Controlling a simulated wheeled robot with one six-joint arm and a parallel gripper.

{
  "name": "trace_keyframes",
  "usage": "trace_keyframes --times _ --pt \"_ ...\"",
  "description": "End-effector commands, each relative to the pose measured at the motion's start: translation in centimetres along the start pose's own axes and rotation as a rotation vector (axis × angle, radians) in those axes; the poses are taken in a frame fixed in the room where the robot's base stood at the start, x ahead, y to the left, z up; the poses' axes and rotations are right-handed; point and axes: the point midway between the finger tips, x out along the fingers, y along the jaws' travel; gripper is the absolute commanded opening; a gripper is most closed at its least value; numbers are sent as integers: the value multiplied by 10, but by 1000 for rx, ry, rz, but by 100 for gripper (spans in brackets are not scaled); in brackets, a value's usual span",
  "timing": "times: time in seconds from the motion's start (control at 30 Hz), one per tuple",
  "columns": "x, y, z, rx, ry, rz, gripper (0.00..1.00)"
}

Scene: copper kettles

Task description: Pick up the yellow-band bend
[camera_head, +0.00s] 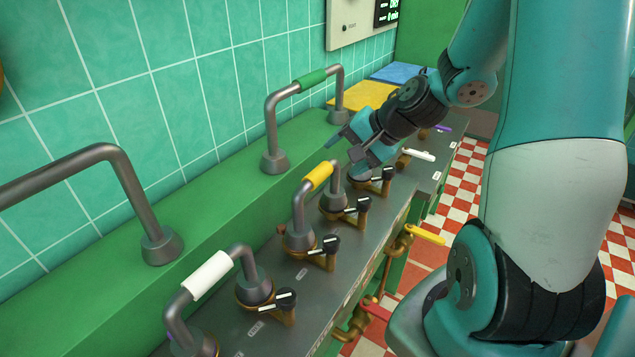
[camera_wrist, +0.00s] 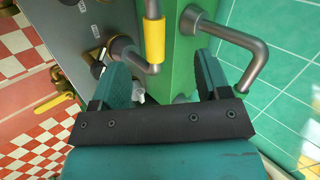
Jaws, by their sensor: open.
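The yellow-band bend (camera_head: 298,212) is a grey bent pipe with a yellow sleeve, standing on the grey counter. Its feet sit in two brass-and-grey fittings. It also shows at the top of the wrist view (camera_wrist: 154,38). My gripper (camera_head: 348,145) is just beyond and right of the bend in the head view, open and empty. In the wrist view my gripper (camera_wrist: 162,76) has its fingers spread wide. The yellow sleeve lies ahead of the fingertips, and the bend's near elbow shows between them. I see no contact.
A white-band bend (camera_head: 208,275) stands nearer on the counter. A green-band bend (camera_head: 272,120) and a plain grey bend (camera_head: 125,175) rise from the green ledge beside the tiled wall. Black-handled valves (camera_head: 330,245) line the counter. A yellow lever (camera_head: 425,234) juts from the front.

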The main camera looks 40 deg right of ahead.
Motion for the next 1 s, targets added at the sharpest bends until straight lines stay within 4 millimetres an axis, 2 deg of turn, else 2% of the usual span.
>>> trace_keyframes --times 0.03,0.1,0.23,0.7,0.8,1.0 --pt "-8 7 -15 69 37 -10 70" --pt "-11 16 -29 133 75 -23 70" --pt "-5 22 -39 178 101 -34 70" --pt "88 19 -48 173 100 -33 70" --pt "101 19 -50 173 102 -34 70" --pt "112 19 -50 173 102 -34 70"
